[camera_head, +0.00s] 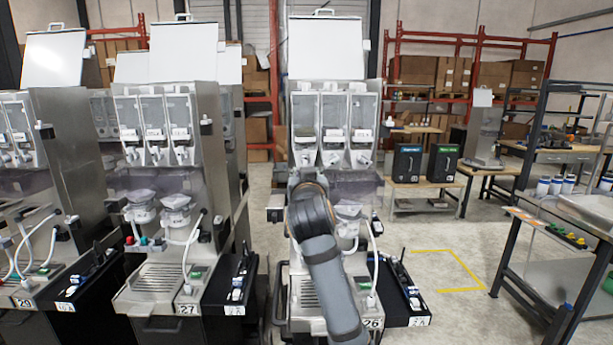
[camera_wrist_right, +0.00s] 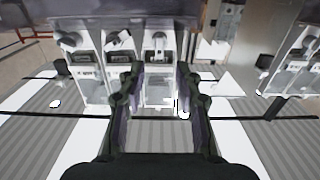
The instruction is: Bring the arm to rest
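My right arm (camera_head: 325,260) rises from the bottom of the head view and reaches to the front of the dispenser machine (camera_head: 375,120) labelled 26. Its gripper is hidden behind the arm's own joints there. In the right wrist view my right gripper (camera_wrist_right: 159,78) shows two dark fingers held apart, with nothing seen between them. Beyond the fingers are the white and grey dispenser fronts (camera_wrist_right: 118,40); I cannot tell how close they are. My left arm and gripper are not in view.
Dispenser machine 27 (camera_head: 205,105) stands left of machine 26, and another machine (camera_head: 62,120) is further left. At right are a workbench (camera_head: 515,210) and a low table (camera_head: 436,184) with two black boxes. Open floor (camera_head: 440,270) with yellow marking lies between.

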